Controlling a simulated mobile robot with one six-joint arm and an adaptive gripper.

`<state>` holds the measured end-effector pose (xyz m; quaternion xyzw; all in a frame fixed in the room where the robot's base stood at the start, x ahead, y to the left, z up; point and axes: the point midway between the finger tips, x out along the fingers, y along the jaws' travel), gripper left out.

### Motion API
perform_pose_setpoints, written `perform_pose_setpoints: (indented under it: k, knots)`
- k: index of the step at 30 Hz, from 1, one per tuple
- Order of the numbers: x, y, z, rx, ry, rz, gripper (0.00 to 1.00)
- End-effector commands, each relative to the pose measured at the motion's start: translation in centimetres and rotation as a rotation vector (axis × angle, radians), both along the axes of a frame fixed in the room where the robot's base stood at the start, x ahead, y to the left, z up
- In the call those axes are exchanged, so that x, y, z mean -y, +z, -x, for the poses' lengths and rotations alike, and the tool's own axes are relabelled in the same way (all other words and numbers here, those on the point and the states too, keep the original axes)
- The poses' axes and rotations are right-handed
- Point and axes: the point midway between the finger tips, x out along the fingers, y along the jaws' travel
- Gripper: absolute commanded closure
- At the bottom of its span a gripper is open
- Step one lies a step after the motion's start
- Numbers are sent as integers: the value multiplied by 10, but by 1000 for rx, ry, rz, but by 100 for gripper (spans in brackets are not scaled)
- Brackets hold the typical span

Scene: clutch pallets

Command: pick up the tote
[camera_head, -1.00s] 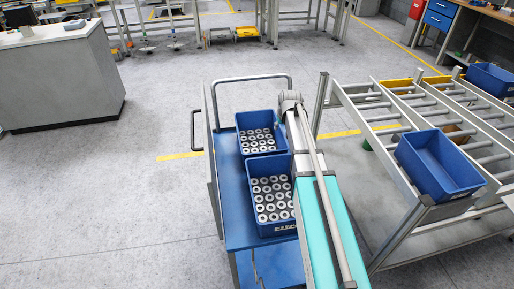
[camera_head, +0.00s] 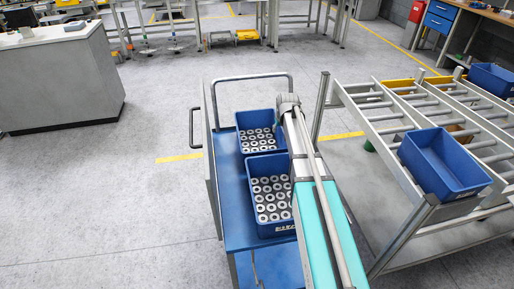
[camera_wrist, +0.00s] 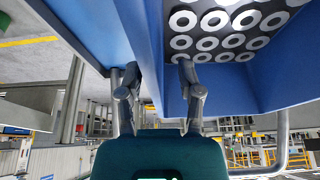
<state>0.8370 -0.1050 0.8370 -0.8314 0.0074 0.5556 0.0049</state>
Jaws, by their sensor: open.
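Two blue totes full of pale metal rings stand one behind the other on the blue cart: the far tote (camera_head: 241,149) and the near tote (camera_head: 264,231). One ring-filled tote (camera_wrist: 225,86) fills the upper right of the wrist view, with its wall running down between my fingers. My gripper (camera_wrist: 159,72) is open, with one finger on each side of that wall. I cannot tell whether the fingers touch it. In the head view my arm covers the right side of the totes, and my gripper does not show there.
The blue cart (camera_head: 233,205) has a grey push handle. Right of my arm stands a roller rack (camera_head: 399,205) with an empty blue tote (camera_head: 440,172) on its near end. A grey counter (camera_head: 62,80) stands at the far left. The floor left of the cart is clear.

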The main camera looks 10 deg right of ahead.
Motion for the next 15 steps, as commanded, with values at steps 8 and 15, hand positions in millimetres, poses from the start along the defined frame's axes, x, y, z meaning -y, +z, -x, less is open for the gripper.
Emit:
perform_pose_setpoints:
  k: [8, 15]
  knots:
    - [1, -17, -6, 0, -1, 0, 53]
    - [1, -17, -7, 0, -1, 0, 53]
